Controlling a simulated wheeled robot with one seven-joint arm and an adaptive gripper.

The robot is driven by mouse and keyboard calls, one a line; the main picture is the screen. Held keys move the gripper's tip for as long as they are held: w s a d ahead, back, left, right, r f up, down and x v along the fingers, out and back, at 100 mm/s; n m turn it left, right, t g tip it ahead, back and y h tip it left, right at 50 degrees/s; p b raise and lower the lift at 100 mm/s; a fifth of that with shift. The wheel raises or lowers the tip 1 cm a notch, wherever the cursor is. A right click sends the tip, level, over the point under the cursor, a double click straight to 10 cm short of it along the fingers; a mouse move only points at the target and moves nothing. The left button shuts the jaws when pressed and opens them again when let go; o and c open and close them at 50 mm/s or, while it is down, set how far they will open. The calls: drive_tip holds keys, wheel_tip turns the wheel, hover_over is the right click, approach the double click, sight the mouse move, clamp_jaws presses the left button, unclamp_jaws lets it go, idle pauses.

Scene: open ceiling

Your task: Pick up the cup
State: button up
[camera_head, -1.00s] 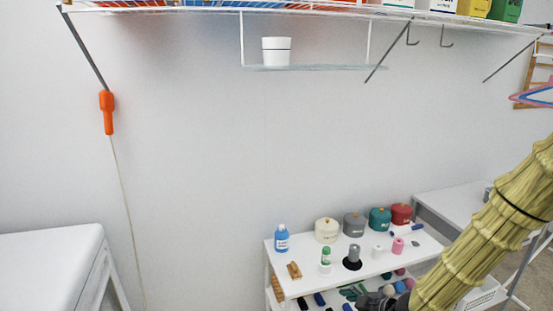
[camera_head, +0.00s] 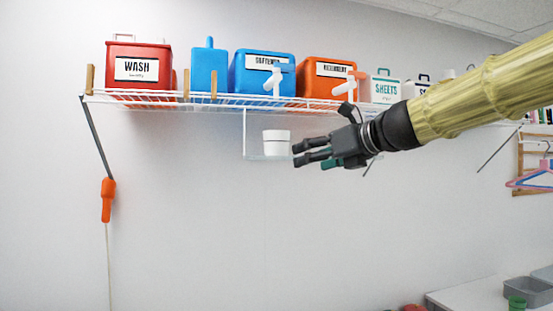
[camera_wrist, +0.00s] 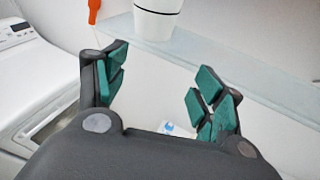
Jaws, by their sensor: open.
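The white cup (camera_head: 277,142) stands upright on a small glass shelf (camera_head: 262,157) hung under the wire rack in the head view. In the wrist view the lower part of the cup (camera_wrist: 157,18) shows at the top, on the pale glass shelf (camera_wrist: 220,62); its rim is out of frame. My gripper (camera_head: 298,153) is just right of the cup in the head view, fingers pointing left. In the wrist view its green-padded fingers (camera_wrist: 158,85) are spread apart with nothing between them. Whether the fingers touch the shelf I cannot tell.
The wire rack (camera_head: 215,98) above holds a red WASH box (camera_head: 138,68), blue and orange containers with spigots, and smaller boxes. An orange-handled thing (camera_head: 107,200) hangs at left. A white machine (camera_wrist: 35,70) shows in the wrist view. The wall below the shelf is clear.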

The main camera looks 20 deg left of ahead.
drive_tip(key=n, duration=0.1)
approach(285, 144)
drive_tip(key=f, duration=0.1)
drive_tip(key=shift+t, duration=0.3)
drive_tip(key=x, duration=0.3)
drive_tip(key=p+x, duration=0.1)
drive_tip(key=x, duration=0.1)
drive_tip(key=shift+w+a+r, duration=0.1)
drive_tip(key=shift+a+r, duration=0.1)
drive_tip(key=shift+a, duration=0.15)
drive_tip(key=shift+p+x, duration=0.8)
drive_tip(key=shift+x, duration=2.25)
drive_tip(key=c, duration=0.8)
